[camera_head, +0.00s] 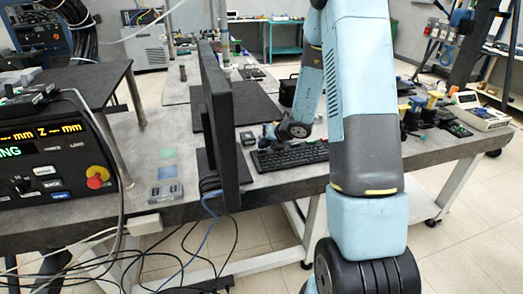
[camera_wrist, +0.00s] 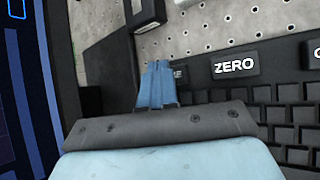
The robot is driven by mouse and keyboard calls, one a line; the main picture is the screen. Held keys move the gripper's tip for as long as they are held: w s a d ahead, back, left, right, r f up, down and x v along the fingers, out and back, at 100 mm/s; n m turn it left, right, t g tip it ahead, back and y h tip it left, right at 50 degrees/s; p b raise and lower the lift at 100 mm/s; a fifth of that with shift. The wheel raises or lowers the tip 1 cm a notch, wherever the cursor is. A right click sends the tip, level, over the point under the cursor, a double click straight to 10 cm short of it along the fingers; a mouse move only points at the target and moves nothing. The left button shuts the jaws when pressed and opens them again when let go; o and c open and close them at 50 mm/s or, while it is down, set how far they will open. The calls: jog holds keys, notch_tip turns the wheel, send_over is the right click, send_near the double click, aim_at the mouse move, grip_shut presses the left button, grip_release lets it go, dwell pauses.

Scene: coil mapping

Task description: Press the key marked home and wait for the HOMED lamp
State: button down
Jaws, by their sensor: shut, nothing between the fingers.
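In the wrist view my gripper (camera_wrist: 160,82) shows as blue fingers, shut and empty. They overlap a dark key (camera_wrist: 180,76) whose visible lettering ends in E; the rest of its label is hidden behind the fingers. Whether the fingertips touch this key I cannot tell. Just right of it is a dark key marked ZERO (camera_wrist: 234,65). In the head view my gripper (camera_head: 269,137) is low over the back left of the black keyboard (camera_head: 290,156). The black control box (camera_head: 45,165) at left has amber figures and green text ending in NG; I cannot make out a HOMED lamp.
A thin dark monitor (camera_head: 221,125) stands left of the keyboard. The control box bears a red stop button (camera_head: 96,177). Small tools and a meter (camera_head: 480,113) lie at the table's right. Cables hang at the front left.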

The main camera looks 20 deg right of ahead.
aim_at(264, 150)
jog(key=shift+r, duration=3.3)
